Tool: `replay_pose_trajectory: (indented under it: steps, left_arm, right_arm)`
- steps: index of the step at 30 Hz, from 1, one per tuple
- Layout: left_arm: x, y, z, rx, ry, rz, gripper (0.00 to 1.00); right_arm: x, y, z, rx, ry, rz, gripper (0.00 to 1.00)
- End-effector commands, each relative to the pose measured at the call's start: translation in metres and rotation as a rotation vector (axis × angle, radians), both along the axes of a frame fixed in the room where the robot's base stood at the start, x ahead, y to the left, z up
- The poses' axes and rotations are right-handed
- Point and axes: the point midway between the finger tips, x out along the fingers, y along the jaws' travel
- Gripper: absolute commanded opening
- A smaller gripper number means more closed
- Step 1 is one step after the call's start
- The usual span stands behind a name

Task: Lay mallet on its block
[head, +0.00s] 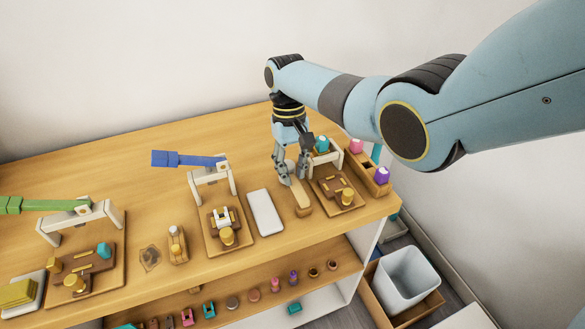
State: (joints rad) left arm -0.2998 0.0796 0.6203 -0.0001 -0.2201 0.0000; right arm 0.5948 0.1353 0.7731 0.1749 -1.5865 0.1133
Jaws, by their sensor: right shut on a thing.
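My right gripper (288,180) is over the right part of the bench, pointing down, shut on the mallet (291,165). Only a little pale wood of the mallet shows between and behind the fingers, so most of it is hidden. A light wooden block (303,208) lies right under and beside the fingertips. I cannot tell whether the mallet touches it. My left gripper is not in view.
A wooden board with a small press frame (340,193) stands close to the right of the block. A white tray (265,212) lies to its left. A blue-handled press (190,158) stands further left. The back of the bench (130,150) is clear.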

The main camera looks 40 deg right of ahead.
Motion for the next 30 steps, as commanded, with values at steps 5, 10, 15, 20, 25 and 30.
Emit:
replay_pose_trajectory:
  steps: [5,10,15,20,25,30]
  left_arm:
    - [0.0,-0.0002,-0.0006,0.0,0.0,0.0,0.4]
    - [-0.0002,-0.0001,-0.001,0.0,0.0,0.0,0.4]
    - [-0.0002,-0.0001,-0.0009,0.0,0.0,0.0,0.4]
    - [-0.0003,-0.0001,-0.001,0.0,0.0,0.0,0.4]
    - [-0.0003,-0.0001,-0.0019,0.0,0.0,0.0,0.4]
    - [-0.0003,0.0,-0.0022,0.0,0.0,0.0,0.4]
  right_arm:
    - [0.0002,0.0001,-0.0023,0.0,0.0,0.0,0.0]
    - [0.0003,0.0001,-0.0042,0.0,-0.001,0.0,0.0]
    - [0.0004,0.0002,-0.0041,0.0,-0.001,0.0,0.0]
    - [0.0004,0.0002,-0.0045,0.0,-0.001,0.0,0.0]
    - [0.0006,0.0001,-0.0069,0.0,-0.002,0.0,0.0]
    - [0.0004,0.0001,-0.0087,0.0,-0.001,0.0,0.0]
